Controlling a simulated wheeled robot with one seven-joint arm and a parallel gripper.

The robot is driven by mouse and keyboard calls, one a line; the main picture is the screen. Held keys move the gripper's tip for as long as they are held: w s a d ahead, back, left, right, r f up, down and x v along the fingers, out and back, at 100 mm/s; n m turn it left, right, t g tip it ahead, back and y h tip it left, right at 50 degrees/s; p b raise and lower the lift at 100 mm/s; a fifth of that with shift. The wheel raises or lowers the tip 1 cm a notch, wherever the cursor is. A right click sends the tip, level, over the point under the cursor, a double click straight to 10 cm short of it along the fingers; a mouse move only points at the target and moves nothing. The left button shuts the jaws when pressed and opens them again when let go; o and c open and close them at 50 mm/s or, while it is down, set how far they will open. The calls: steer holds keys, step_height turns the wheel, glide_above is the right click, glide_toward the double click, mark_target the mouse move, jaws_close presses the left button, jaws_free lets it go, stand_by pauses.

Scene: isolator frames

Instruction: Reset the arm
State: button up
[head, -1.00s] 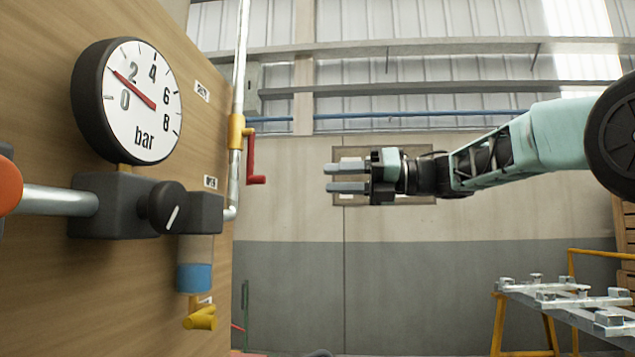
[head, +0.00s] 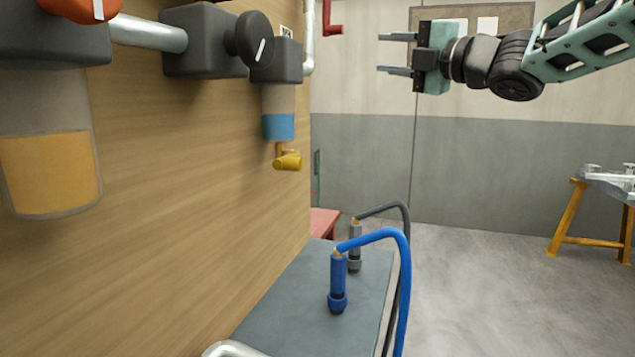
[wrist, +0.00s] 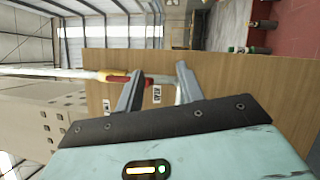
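My gripper (head: 385,54) is in the upper right of the head view, held in the air to the right of the wooden panel (head: 210,130). Its two grey fingers point left and stand apart, with nothing between them. In the wrist view the gripper (wrist: 160,72) also shows parted fingers. The panel, with a small label, shows beyond the gap. My arm reaches in from the right edge of the head view.
On the panel are a black knob (head: 255,38), a blue-filled bowl (head: 279,126) and a yellow valve (head: 288,161). A red handle (head: 327,18) is near the gripper. Below, a grey table (head: 290,300) holds a blue hose connector (head: 338,280) and a grey one (head: 355,245).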

step_height(320, 180, down, 11)
steer(key=s+a+m+h, duration=0.25)
steer(key=m+h, duration=0.25)
steer(key=m, duration=0.4)
steer(key=s+a+f+m+g+h, duration=0.1)
steer(key=s+f+m+g+h, duration=0.65)
steer(key=s+f, duration=1.35)
steer(key=s+d+f+m+g+h, duration=0.1)
steer(key=s+d+f+m+g, duration=0.15)
steer(key=s+f, duration=0.4)
steer(key=s+d+f+m+g, duration=0.2)
steer(key=s+f+m+g, duration=0.15)
steer(key=s, duration=0.55)
step_height(320, 180, up, 17)
steer(key=p, duration=1.6)
steer(key=shift+w+a+r, duration=0.15)
steer(key=shift+w+a, duration=0.2)
steer(key=shift+n, duration=0.25)
